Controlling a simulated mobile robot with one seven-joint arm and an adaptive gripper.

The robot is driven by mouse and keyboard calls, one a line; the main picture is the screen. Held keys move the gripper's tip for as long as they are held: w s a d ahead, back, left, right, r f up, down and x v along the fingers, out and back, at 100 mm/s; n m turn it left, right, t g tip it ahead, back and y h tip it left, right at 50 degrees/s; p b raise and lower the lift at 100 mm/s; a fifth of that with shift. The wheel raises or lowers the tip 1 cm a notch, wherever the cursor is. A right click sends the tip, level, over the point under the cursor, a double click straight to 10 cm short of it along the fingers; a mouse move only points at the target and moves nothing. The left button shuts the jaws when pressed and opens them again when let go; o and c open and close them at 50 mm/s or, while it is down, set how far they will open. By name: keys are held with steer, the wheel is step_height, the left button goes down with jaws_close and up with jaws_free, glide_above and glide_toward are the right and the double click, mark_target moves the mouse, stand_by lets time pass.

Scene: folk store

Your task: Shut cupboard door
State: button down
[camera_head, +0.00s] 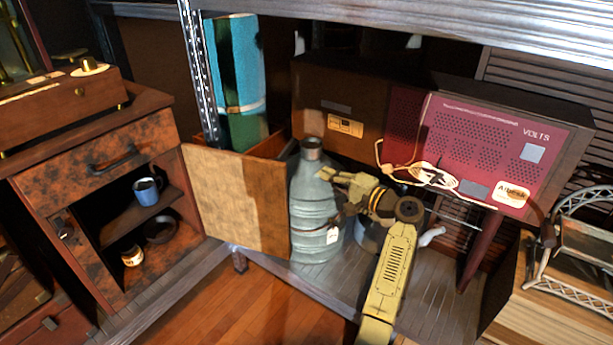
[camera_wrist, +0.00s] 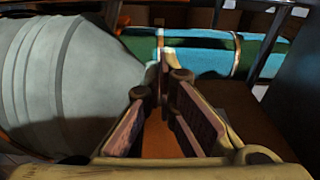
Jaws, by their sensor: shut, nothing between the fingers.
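The cupboard (camera_head: 95,190) stands at the left in the head view, with a drawer above an open compartment. Its door (camera_head: 235,205) is a light wooden panel, swung wide open to the right of the compartment. My gripper (camera_head: 328,176) is to the right of the door, in front of a grey bottle (camera_head: 311,205), and apart from the door. In the wrist view my gripper (camera_wrist: 163,62) has its fingertips together with nothing between them. The grey bottle (camera_wrist: 60,85) fills the left of that view. The door is not clearly made out there.
A blue mug (camera_head: 147,191) stands on the cupboard's inner shelf. A blue-green roll (camera_head: 237,75) stands behind the door and shows in the wrist view (camera_wrist: 200,52). A maroon radio cabinet (camera_head: 490,150) is at the right. Wooden floor (camera_head: 200,315) lies free in front.

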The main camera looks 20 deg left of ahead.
steer(key=p+x, duration=0.1)
steer(key=x, duration=0.8)
steer(key=shift+w+a+f, duration=0.15)
steer(key=shift+a, duration=0.2)
steer(key=shift+s+d+p, duration=0.15)
steer(key=shift+s+p, duration=0.25)
steer(key=shift+s, duration=1.65)
